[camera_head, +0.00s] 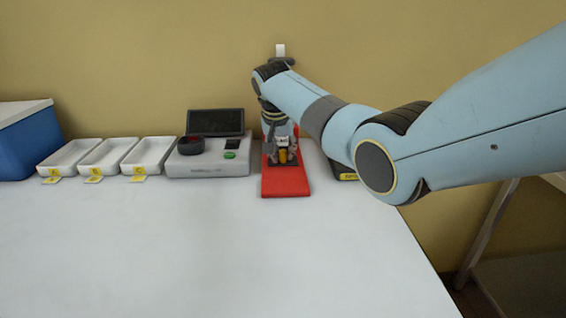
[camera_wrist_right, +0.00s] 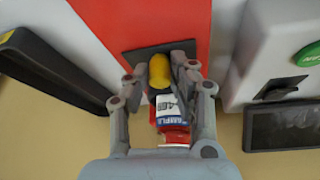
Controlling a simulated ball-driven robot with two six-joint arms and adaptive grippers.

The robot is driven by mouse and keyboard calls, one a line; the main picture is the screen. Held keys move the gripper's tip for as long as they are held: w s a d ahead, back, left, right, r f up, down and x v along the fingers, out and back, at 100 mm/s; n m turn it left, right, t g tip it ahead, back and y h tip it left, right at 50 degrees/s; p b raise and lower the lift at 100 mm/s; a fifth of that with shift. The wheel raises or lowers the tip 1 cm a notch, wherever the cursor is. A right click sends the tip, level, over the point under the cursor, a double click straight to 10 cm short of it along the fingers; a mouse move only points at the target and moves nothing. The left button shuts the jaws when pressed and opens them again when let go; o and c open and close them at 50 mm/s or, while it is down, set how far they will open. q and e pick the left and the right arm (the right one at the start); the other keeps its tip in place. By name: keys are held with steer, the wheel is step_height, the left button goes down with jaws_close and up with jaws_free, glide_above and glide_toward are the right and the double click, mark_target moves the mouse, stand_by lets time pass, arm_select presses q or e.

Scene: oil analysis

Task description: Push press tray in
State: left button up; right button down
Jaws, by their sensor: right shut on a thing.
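The red press (camera_head: 285,186) stands on the table at the middle, its long base pointing to the front. A dark plate, which looks like the press tray (camera_wrist_right: 133,59), lies on the red base. A yellow knob-like piece (camera_wrist_right: 159,70) stands at the plate. My right gripper (camera_wrist_right: 160,72) is shut on this yellow piece, one finger on each side; it also shows in the head view (camera_head: 283,157). A labelled sample bottle (camera_wrist_right: 168,106) with a red part is just behind the yellow piece, partly hidden by the fingers. My left gripper is out of view.
A grey-white device (camera_head: 208,165) with a dark screen and green button stands close left of the press. Several white trays (camera_head: 146,156) with yellow tags are farther left. A dark object (camera_head: 347,173) stands close right, partly behind my arm. The front table is clear.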

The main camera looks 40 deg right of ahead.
steer(key=shift+w+d, duration=0.25)
steer(key=shift+r, duration=0.15)
steer(key=c, duration=1.1)
jaws_free()
steer(key=shift+c, duration=0.2)
steer(key=shift+a, duration=0.1)
steer(key=v, duration=1.1)
steer(key=shift+r, duration=0.35)
steer(key=shift+s, duration=0.15)
